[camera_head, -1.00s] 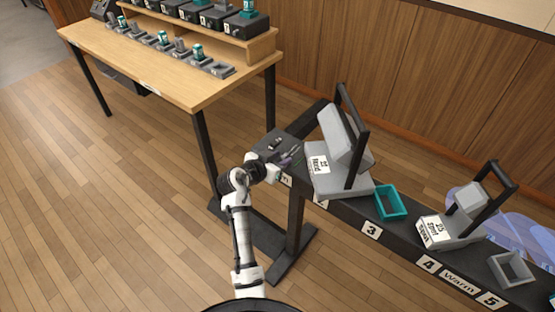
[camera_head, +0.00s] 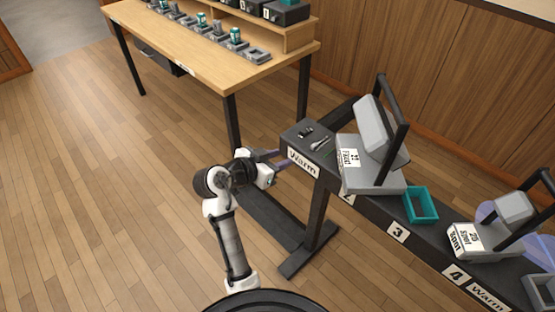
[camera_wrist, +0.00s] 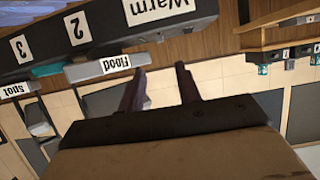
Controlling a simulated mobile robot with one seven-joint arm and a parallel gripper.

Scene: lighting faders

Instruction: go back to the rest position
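My gripper (camera_head: 279,159) is at the left end of the dark rail, in front of its "Warm" label in the head view. In the wrist view its two dark fingers (camera_wrist: 160,88) are spread apart with nothing between them. The arm is bent at the elbow, with the gripper held out toward the rail. Whether the gripper touches the rail, I cannot tell; it looks apart from it.
The dark rail (camera_head: 377,219) carries a grey "Flood" lamp (camera_head: 371,181), a teal frame (camera_head: 421,217) and a grey "Spot" lamp (camera_head: 482,241). Small tools lie on its left end. A wooden table (camera_head: 196,66) with several small fixtures stands behind. The floor at left is clear.

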